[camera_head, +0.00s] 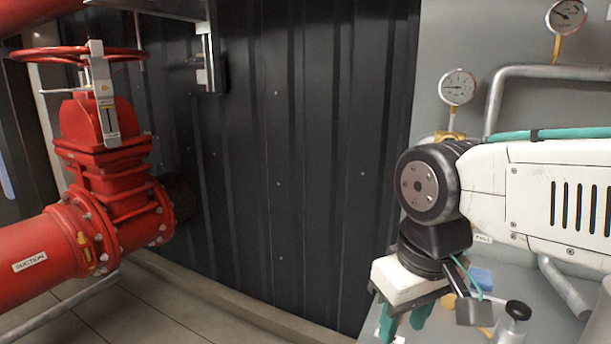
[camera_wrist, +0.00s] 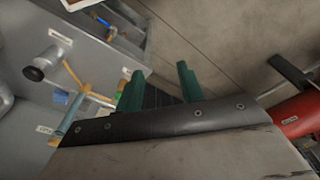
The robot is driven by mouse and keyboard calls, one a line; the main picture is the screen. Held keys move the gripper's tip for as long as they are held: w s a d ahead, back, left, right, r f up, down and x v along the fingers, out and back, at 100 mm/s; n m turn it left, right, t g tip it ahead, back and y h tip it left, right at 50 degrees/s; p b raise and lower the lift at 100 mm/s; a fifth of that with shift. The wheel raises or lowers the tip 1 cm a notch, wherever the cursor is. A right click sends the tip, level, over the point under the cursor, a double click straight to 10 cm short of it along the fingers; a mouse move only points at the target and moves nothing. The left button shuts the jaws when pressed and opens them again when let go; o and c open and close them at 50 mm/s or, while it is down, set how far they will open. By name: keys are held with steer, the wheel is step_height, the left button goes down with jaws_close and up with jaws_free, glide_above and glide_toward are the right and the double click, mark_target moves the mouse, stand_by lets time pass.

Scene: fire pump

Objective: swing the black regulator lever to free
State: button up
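My gripper (camera_head: 404,322) hangs at the lower right of the head view, in front of the grey pump panel. Its teal fingers are apart, with nothing between them; they also show in the wrist view (camera_wrist: 161,76). A black round-ended part on a silver stem (camera_head: 517,310) is right of the gripper. A similar black end on a silver stem (camera_wrist: 34,73) shows at the left of the wrist view, apart from the fingers. I cannot tell whether this is the regulator lever; no part is clearly labelled as it. The arm and gripper hide some of the panel.
A grey panel carries gauges (camera_head: 457,87) and a bent grey pipe (camera_head: 495,95). Yellow fittings (camera_wrist: 76,76) and a blue part (camera_wrist: 62,97) lie left of the fingers. A red suction pipe (camera_head: 35,262) with a valve stands at far left. The floor between is clear.

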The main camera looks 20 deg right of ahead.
steer(key=w+d+m+t, duration=0.2)
steer(key=w+d+m, duration=0.15)
steer(key=w, duration=0.45)
steer(key=w+d+m+t, duration=0.3)
steer(key=w+m, duration=0.2)
steer(key=w, duration=0.3)
steer(key=w+d+r+m+t+h, duration=0.2)
steer(key=w+d+m+t+h, duration=0.25)
steer(key=w+d+m, duration=0.8)
steer(key=w+d+r+m+h, duration=0.1)
steer(key=d+m+h, duration=0.3)
steer(key=d, duration=1.1)
steer(key=w+d+r+m+h, duration=0.1)
steer(key=d+m+h, duration=0.4)
steer(key=d, duration=1)
steer(key=shift+w+d+r+m+t, duration=0.2)
steer(key=shift+w+m+t, duration=0.15)
steer(key=shift+w+m, duration=0.3)
jaws_close()
